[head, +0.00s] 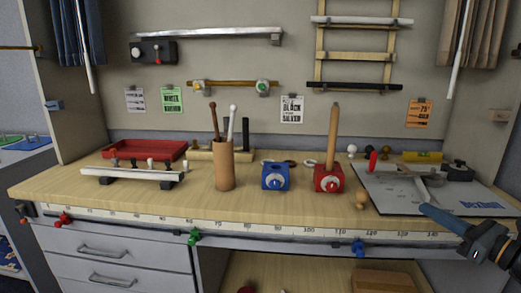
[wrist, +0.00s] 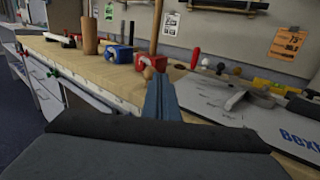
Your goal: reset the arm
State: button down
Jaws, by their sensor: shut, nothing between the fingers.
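My gripper (head: 424,208) is at the right in the head view, above the front right edge of the table (head: 110,205). Its blue-grey fingers are together and hold nothing. In the wrist view the shut fingers (wrist: 160,82) point forward across the table, in front of the red block with a dial (wrist: 149,59). A grey board (head: 395,200) lies on the tabletop beyond the gripper; I cannot tell how close the fingertips are to it.
A wooden cup with sticks (head: 224,168), a blue block with a dial (head: 275,177) and the red block (head: 329,180) with an upright wooden rod stand mid-table. A red tray (head: 145,149) lies at the left. Clamps line the front edge; the left front tabletop is clear.

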jog(key=s+a+f+n+g+y, duration=0.2)
jog(key=a+n+g, duration=0.3)
jog(key=a, duration=0.5)
jog(key=s+a+f+n+g+y, duration=0.1)
jog(key=s+a+n+g+y, duration=0.25)
jog(key=a, duration=0.55)
jog(key=s+a+f+n+g+h, duration=0.2)
jog(key=s+a+n+g+h, duration=0.1)
jog(key=n, duration=0.8)
jog(key=s+a+f+n+g+h, duration=0.2)
jog(key=s+a+n+g+h, duration=0.1)
jog(key=s+n+h, duration=0.4)
jog(key=n+g+h, duration=0.1)
jog(key=n+h, duration=0.2)
jog(key=n, duration=0.1)
jog(key=shift+a+f+g, duration=0.3)
jog(key=shift+g, duration=0.05)
jog(key=shift+h, duration=0.25)
